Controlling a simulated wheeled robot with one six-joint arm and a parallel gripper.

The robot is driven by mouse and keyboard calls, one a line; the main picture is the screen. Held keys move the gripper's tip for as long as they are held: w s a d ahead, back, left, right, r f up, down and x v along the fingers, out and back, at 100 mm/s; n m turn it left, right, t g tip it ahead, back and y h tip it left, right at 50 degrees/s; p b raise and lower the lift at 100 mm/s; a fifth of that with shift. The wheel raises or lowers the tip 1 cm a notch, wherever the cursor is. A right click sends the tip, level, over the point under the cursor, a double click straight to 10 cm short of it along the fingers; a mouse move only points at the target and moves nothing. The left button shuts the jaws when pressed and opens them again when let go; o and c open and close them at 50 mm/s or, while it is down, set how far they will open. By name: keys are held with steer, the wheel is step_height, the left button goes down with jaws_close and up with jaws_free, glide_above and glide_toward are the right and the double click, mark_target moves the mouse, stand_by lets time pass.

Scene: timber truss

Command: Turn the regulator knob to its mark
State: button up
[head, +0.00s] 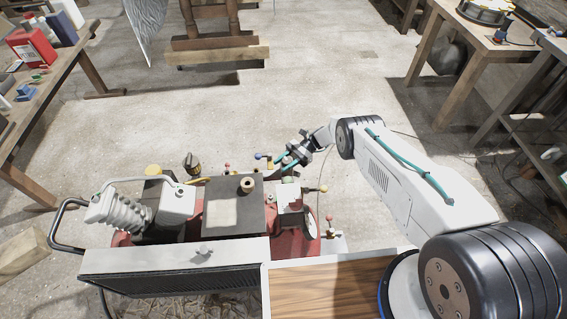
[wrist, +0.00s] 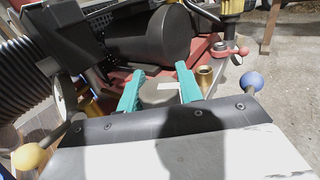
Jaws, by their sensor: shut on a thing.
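My gripper (head: 291,160) is at the far right side of a red compressor (head: 119,239). In the wrist view its two teal fingers (wrist: 160,90) stand apart, shut on what I take to be the regulator knob. The knob itself is mostly hidden between and below the fingers, and I cannot make out its mark. A small white patch (wrist: 172,86) shows between the fingers. A blue ball (wrist: 251,82) and a yellow ball (wrist: 30,157) on short rods show on either side; the blue ball also shows in the head view (head: 257,156).
A brass fitting (wrist: 205,80) and a red-handled valve (wrist: 240,52) stand close to the right finger. A ribbed cylinder (head: 122,208) is at the compressor's left. Workbenches line both sides (head: 75,72) (head: 425,48). The concrete floor (head: 190,110) beyond is mostly clear.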

steer(key=shift+s+d+n+g+h, duration=0.1)
steer(key=shift+n+g+h, duration=0.6)
steer(key=shift+g, duration=0.1)
steer(key=o, duration=1)
steer(key=shift+m+t+y, duration=0.4)
steer(key=shift+t, duration=0.1)
